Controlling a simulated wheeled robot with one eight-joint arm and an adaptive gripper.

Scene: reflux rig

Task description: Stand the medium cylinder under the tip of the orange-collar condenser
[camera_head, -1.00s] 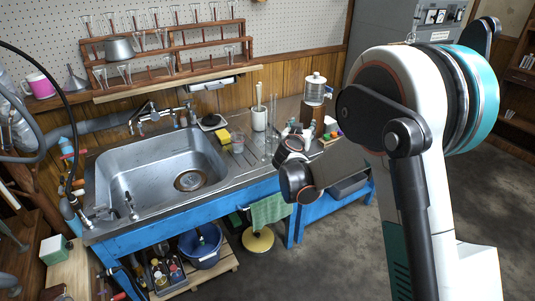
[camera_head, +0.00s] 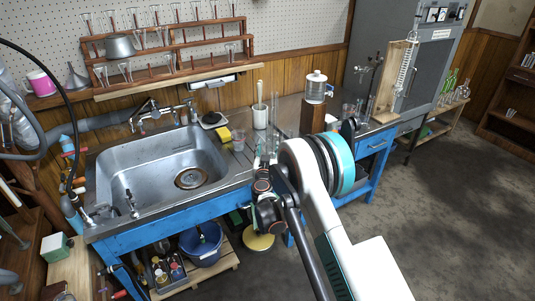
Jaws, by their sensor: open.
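Tall clear glass cylinders (camera_head: 274,122) stand close together on the counter right of the sink; which is the medium one I cannot tell. My gripper (camera_head: 265,157) is low over the counter's front edge, just in front of these cylinders. It is open; its fingers are small and partly merged with the glass behind, so contact cannot be told. A coiled glass condenser (camera_head: 405,68) is mounted upright on a wooden board at the back right. Its collar colour and tip are too small to make out.
The steel sink (camera_head: 125,192) lies left of my gripper. A white holder (camera_head: 260,117), a yellow sponge (camera_head: 224,135) and a glass beaker (camera_head: 239,140) stand nearby. A wooden block bearing a jar (camera_head: 316,88) stands right of the cylinders. Open floor lies at right.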

